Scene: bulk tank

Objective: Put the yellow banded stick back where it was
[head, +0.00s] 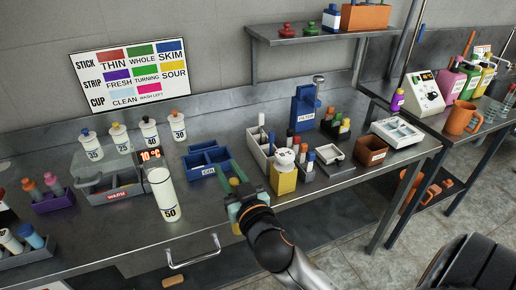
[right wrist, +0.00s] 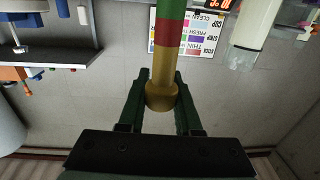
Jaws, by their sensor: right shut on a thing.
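My right gripper (head: 236,188) is in the middle of the bench in the head view, in front of the blue divided tray (head: 207,158). Its green fingers are shut on the yellow banded stick (head: 234,182); only a small yellow part shows there. In the right wrist view, the stick (right wrist: 164,72) stands between the fingers (right wrist: 160,97), with a rounded yellow end, a red band and a green part that runs out of the picture. Whether its far end touches anything is hidden. My left gripper is not in view.
A tall white cylinder marked 50 (head: 163,194) stands left of the gripper. A yellow block with a white top (head: 283,177) is close on its right. A wall chart (head: 130,73) lists stick colours.

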